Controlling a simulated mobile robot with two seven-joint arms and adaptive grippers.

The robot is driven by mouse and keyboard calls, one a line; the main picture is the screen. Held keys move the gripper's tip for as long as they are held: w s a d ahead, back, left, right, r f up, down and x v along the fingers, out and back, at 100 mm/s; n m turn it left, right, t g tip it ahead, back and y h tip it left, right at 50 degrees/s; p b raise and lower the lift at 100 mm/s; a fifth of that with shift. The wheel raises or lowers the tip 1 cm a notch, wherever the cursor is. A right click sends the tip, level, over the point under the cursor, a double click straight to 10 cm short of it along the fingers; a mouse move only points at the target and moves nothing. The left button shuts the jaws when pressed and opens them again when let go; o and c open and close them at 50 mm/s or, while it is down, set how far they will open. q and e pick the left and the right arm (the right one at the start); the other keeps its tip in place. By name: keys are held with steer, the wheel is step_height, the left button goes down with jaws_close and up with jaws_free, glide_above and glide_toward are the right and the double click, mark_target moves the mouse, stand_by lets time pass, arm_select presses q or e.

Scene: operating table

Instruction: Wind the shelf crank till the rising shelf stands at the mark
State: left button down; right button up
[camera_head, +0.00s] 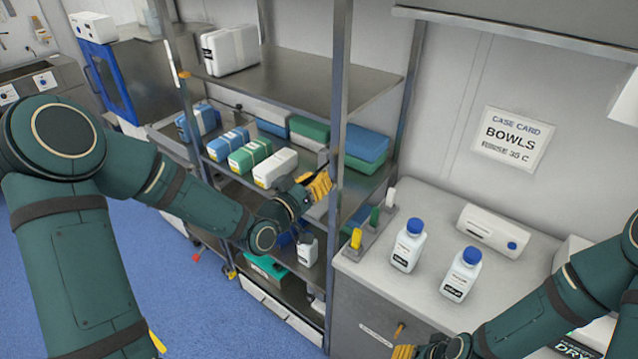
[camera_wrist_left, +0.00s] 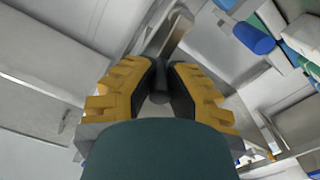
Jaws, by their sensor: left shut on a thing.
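My left gripper (camera_head: 316,186) is at the right front post of the metal rack, its yellow fingers shut on the crank handle. In the left wrist view the fingers (camera_wrist_left: 158,90) close around a dark round grip (camera_wrist_left: 159,99), with a grey metal bar beyond it. The rack has an upper shelf (camera_head: 310,78) carrying a white case (camera_head: 230,50), and a lower one with wrapped packs. An orange mark (camera_head: 184,75) shows on the left post near the upper shelf's edge. I cannot tell which shelf rises. My right gripper (camera_head: 404,351) is cut off at the bottom edge.
Blue, green and white packs (camera_head: 250,154) fill the middle shelf. Right of the rack, a counter (camera_head: 385,280) holds two blue-capped bottles (camera_head: 408,246), a white device (camera_head: 492,232) and a stand with coloured handles (camera_head: 362,232). Blue floor is open at the left.

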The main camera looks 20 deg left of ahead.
arm_select(q)
steer(key=shift+w+a+f+n, duration=0.25)
steer(key=shift+a+f+n, duration=0.35)
steer(key=shift+n, duration=1.75)
steer(key=shift+w+a+f+n, duration=0.25)
steer(key=shift+a+f+n, duration=0.4)
steer(key=shift+n, duration=1.75)
steer(key=shift+w+a+f+n, duration=0.35)
steer(key=shift+a+n, duration=0.4)
steer(key=shift+n, duration=1.6)
steer(key=shift+s+f, duration=0.15)
steer(key=c, duration=0.9)
jaws_free()
steer(key=shift+f, duration=0.1)
steer(key=shift+d, duration=0.1)
steer(key=v, duration=1.2)
